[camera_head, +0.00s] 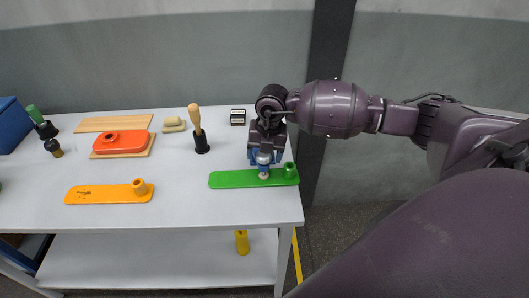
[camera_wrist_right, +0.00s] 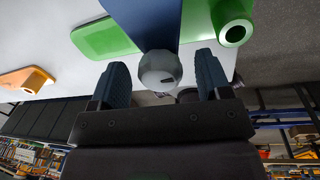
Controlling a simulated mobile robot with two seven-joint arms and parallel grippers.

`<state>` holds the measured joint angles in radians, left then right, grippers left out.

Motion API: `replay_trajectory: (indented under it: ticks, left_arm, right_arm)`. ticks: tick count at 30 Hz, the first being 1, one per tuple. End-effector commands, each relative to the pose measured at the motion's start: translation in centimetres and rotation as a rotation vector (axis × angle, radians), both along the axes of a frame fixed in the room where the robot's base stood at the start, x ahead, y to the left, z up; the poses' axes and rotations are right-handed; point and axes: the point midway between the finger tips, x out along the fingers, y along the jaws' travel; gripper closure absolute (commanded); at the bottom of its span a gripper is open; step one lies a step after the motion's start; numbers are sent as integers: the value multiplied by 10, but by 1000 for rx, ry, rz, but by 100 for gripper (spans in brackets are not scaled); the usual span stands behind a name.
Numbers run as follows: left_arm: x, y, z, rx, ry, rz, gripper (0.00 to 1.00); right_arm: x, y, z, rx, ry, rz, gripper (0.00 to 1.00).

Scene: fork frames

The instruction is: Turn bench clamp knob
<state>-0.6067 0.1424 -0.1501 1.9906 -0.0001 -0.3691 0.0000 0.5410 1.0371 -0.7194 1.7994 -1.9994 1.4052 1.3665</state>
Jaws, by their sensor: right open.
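A green board (camera_head: 230,179) with a round green socket (camera_head: 290,169) at its right end lies at the table's front right. My right gripper (camera_head: 265,160) points down over this board. In the right wrist view a grey ball-shaped knob (camera_wrist_right: 160,72) sits between the two open fingers of my right gripper (camera_wrist_right: 162,72), with a gap on each side. A blue bar (camera_wrist_right: 148,20) shows beside the knob. The green board (camera_wrist_right: 105,38) and socket (camera_wrist_right: 233,24) also show there. The fingers partly hide the knob in the head view. My left gripper is out of view.
An orange board (camera_head: 105,194) lies left on the white table (camera_head: 180,225). Behind it are a red-orange block (camera_head: 120,143), a wooden-handled tool (camera_head: 197,127), a small black box (camera_head: 238,117) and a blue bin (camera_head: 14,124). A yellow object (camera_head: 242,242) stands on the lower shelf.

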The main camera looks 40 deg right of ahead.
Motion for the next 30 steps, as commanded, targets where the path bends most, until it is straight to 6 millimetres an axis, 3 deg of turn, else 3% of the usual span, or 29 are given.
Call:
replay_trajectory:
  ticks: [3,13,23,30]
  left_arm:
    - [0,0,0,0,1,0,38]
    - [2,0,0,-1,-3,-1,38]
    - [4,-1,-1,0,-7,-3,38]
    - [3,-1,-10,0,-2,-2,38]
  right_arm:
    - [0,0,0,0,0,0,31]
    - [0,0,0,1,1,0,79]
    - [0,0,0,0,1,54,79]
    - [1,0,-1,0,0,209,79]
